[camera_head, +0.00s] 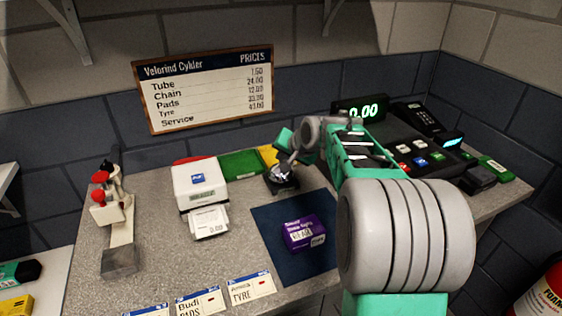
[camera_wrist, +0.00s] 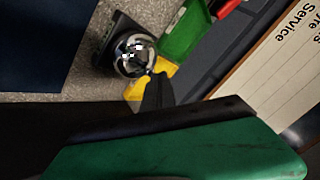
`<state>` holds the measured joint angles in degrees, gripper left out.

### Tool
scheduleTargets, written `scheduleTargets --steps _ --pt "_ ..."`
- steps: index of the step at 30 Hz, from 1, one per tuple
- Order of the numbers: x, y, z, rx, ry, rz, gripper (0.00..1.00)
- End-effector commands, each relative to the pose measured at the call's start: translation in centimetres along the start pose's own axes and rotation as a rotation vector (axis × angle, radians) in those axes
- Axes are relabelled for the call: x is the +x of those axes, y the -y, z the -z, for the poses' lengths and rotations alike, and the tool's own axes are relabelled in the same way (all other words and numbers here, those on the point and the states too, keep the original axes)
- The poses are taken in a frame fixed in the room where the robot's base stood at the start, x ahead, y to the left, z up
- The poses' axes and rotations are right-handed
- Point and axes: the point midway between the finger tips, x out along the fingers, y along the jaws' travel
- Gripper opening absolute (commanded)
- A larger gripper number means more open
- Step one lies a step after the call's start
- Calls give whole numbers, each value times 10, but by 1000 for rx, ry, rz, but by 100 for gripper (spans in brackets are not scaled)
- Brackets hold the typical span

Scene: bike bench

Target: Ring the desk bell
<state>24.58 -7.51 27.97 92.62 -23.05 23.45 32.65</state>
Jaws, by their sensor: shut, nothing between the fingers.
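The desk bell (camera_head: 283,179) is a shiny silver dome on a dark square base, on the grey counter at the back edge of the blue mat. My gripper (camera_head: 277,164) is just above and behind it, with its fingers together and empty. In the wrist view the bell's dome (camera_wrist: 132,58) shows on its dark base, and my gripper's dark fingertips (camera_wrist: 155,82) overlap the dome's near edge. I cannot tell whether they touch it. My arm partly covers the counter to the right of the bell.
A purple box (camera_head: 303,233) lies on the blue mat (camera_head: 268,224). Green and yellow bins (camera_head: 242,164) sit behind.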

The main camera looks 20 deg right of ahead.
Motion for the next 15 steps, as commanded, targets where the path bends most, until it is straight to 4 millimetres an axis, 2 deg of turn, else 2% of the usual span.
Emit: scheduleTargets --steps 6,15 --pt "-12 9 8 0 0 0 0" --pt "-12 9 9 0 0 0 0"
